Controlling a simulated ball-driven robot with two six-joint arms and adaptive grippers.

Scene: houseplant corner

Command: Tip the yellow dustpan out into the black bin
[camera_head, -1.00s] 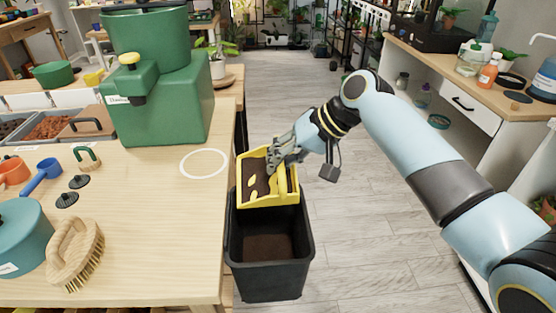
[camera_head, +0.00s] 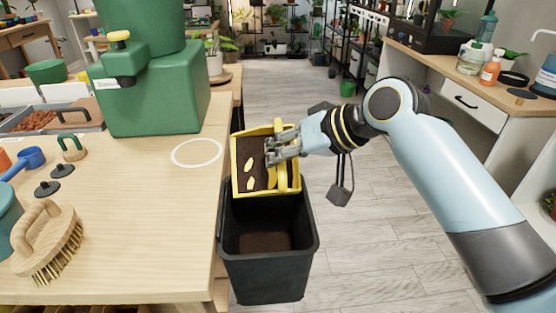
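The yellow dustpan (camera_head: 237,186) is held by my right gripper (camera_head: 274,152) above the far part of the black bin. Dark soil (camera_head: 249,152) and a few yellow leaf-like pieces (camera_head: 251,168) lie in the pan. The pan looks close to level, its long side toward me. My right gripper is shut on the dustpan at its yellow handle. The black bin (camera_head: 268,278) stands on the floor against the table's right edge, with dark brown matter (camera_head: 264,242) at its bottom. My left gripper is not in view.
The wooden table (camera_head: 140,240) fills the left, with a white ring mark (camera_head: 197,153), a scrubbing brush (camera_head: 48,243) and a green dispenser (camera_head: 150,90). A counter (camera_head: 470,75) with bottles stands at the right. The floor (camera_head: 370,235) right of the bin is clear.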

